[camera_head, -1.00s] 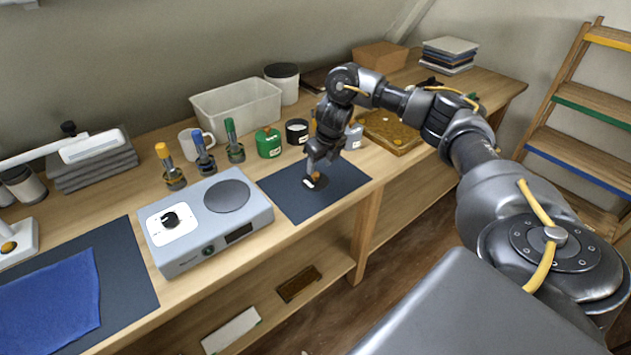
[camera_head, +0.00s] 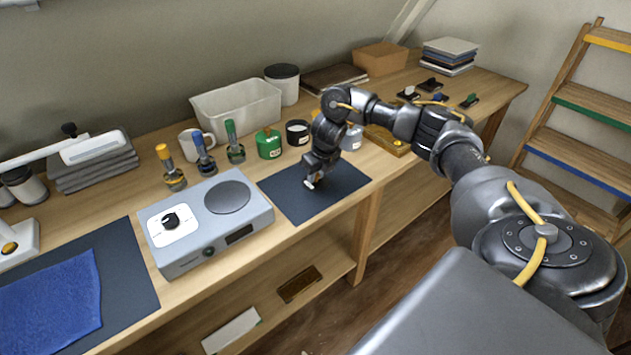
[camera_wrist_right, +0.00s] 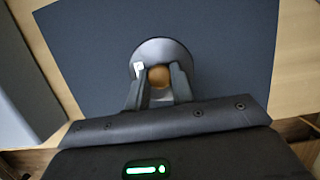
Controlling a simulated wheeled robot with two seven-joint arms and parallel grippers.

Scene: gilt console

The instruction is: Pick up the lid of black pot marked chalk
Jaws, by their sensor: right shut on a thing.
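The black pot (camera_head: 297,132) stands open at the back of the bench, with a pale inside showing; I cannot read its marking. My right gripper (camera_head: 310,182) points down over the mat. Its fingers (camera_wrist_right: 158,82) are shut on the knob from both sides. I cannot tell whether the lid touches the mat. In the head view the lid is mostly hidden by the gripper. My left gripper is not in view.
The dark mat (camera_head: 343,184) is otherwise bare. A grey scale-like device (camera_head: 205,222) stands to its left. A green pot (camera_head: 269,143), several colour-topped tools and a white bin (camera_head: 238,108) stand behind. A wooden tray (camera_head: 388,143) lies right, partly behind my arm.

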